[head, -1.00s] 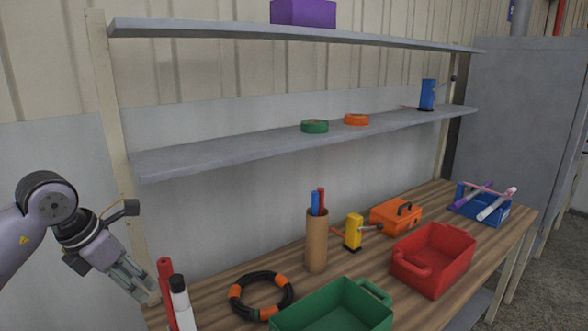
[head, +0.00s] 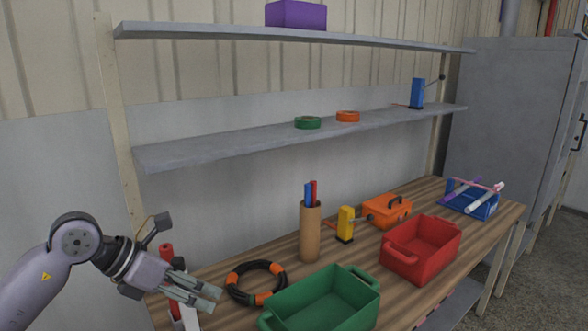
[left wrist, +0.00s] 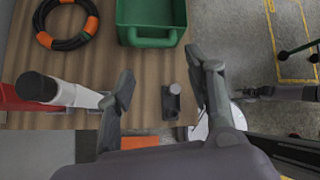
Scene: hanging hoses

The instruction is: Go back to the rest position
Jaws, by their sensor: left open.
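My left gripper (head: 207,294) is at the lower left in the head view, above the left end of the workbench. It is open, and its two fingers stand apart with nothing between them in the left wrist view (left wrist: 160,76). The black hose coil with orange bands (head: 257,284) lies on the bench to the right of the gripper. The coil also shows at the upper left of the left wrist view (left wrist: 65,43).
Red and white bottle-like items stand behind and below my gripper, partly hidden. A green bin (head: 318,296), a red bin (head: 420,257), a brown holder (head: 310,235) and an orange toolbox (head: 386,211) are on the bench (head: 285,250). Shelves (head: 270,132) hang above it.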

